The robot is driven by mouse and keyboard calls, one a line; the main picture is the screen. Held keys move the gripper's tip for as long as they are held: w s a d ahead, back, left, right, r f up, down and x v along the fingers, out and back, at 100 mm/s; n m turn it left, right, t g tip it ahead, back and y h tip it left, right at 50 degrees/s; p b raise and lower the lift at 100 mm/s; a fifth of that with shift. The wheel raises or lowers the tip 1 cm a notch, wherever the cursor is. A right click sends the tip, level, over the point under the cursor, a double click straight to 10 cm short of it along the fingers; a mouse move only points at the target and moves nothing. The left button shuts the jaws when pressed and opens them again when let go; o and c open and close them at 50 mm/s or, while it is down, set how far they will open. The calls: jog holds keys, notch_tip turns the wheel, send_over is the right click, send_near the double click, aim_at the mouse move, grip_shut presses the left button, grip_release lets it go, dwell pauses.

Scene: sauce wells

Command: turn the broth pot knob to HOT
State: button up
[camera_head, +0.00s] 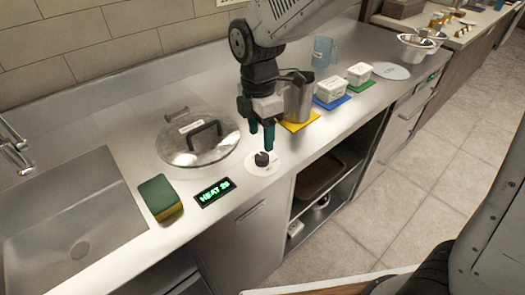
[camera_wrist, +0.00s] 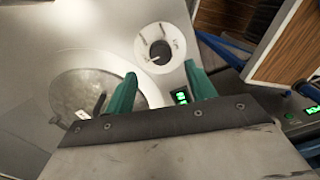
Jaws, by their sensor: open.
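The broth pot knob (camera_head: 262,158) is a small black knob on a round white dial plate (camera_head: 251,167) near the counter's front edge. In the wrist view the knob (camera_wrist: 160,50) shows beyond and between my fingertips, with a pale pointer mark toward its lower left; the dial lettering is too small to read. My gripper (camera_head: 261,138) has teal fingers pointing down just above the knob, apart from it as far as I can tell. The fingers (camera_wrist: 162,84) are spread and empty. A metal pot lid (camera_head: 210,155) with a dark handle lies left of the knob.
A green-lit display (camera_head: 215,192) reading HEAT and a number lies left of the dial. A green-yellow sponge (camera_head: 160,197) and a sink (camera_head: 75,225) are farther left. A metal pitcher (camera_head: 298,98) on a yellow mat stands close right of my gripper, with white tubs (camera_head: 330,89) beyond.

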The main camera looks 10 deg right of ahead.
aim_at(262, 156)
jog(key=f, duration=0.6)
jog(key=shift+s+d+f, duration=0.15)
jog(key=shift+s, duration=0.05)
jog(key=shift+c, duration=0.3)
jog(key=c, duration=0.9)
